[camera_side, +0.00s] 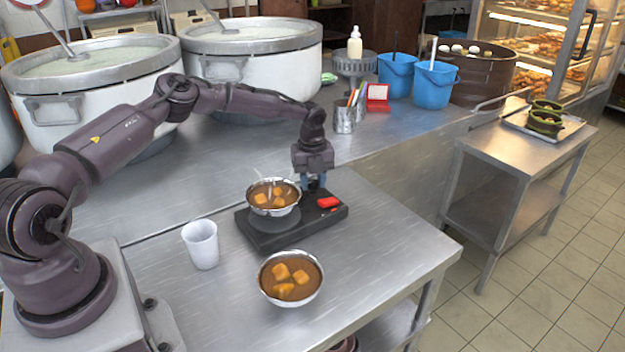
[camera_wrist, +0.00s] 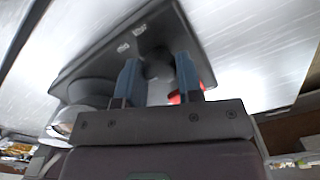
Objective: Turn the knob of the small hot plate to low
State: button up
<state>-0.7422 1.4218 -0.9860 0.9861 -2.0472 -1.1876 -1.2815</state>
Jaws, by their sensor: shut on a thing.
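The small hot plate (camera_side: 254,236) is a flat black unit on the steel table. It also shows in the wrist view (camera_wrist: 100,62), with small pale markings near its far edge. Its dark round knob (camera_wrist: 158,68) sits between my blue fingers in the wrist view. My gripper (camera_side: 313,185) points down at the plate's back right part, its fingers (camera_wrist: 158,60) shut on the knob. The knob is hidden in the side view, and its pointer setting cannot be read. A metal bowl (camera_side: 273,210) of brown broth with orange chunks stands on the plate's round heating area.
A red piece (camera_side: 327,202) lies on the plate's right part, close to my gripper. A second bowl (camera_side: 290,298) stands in front and a white cup (camera_side: 201,246) to the left. Large stockpots (camera_side: 95,95) stand behind. The table's right front is clear.

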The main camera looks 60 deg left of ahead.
jog(key=shift+m, duration=0.3)
jog(key=m, duration=0.3)
jog(key=shift+m, duration=0.3)
jog(key=m, duration=0.4)
jog(key=shift+m, duration=0.3)
jog(key=m, duration=0.4)
jog(key=shift+m, duration=2.5)
jog(key=shift+r, duration=0.1)
jog(key=o, duration=0.9)
